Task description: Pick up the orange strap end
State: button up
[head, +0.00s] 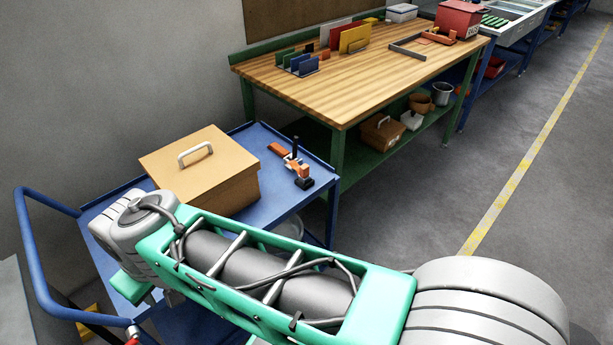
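An orange and black item (291,163) lies on the blue cart's top (262,210), right of a tan box. It has an orange end piece (278,149) at its upper left, a second orange part near its lower right, a dark upright part in between and a black block at the lower right end. It is small here, and I cannot tell which orange part is the strap end. My green and grey arm crosses the foreground, below the item in the picture and apart from it. My gripper is not in view.
The tan lidded box (200,172) with a pale handle stands just left of the item. The cart has a blue tubular handle (38,270) at left. A wooden workbench (372,75) stands behind, with colored dividers on it. Grey floor (425,190) is clear at right.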

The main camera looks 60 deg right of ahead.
aim_at(304, 178)
jog(key=z, duration=0.8)
jog(key=i, duration=0.25)
jog(key=u, duration=2.15)
jog(key=k, duration=0.95)
jog(key=z, duration=1.35)
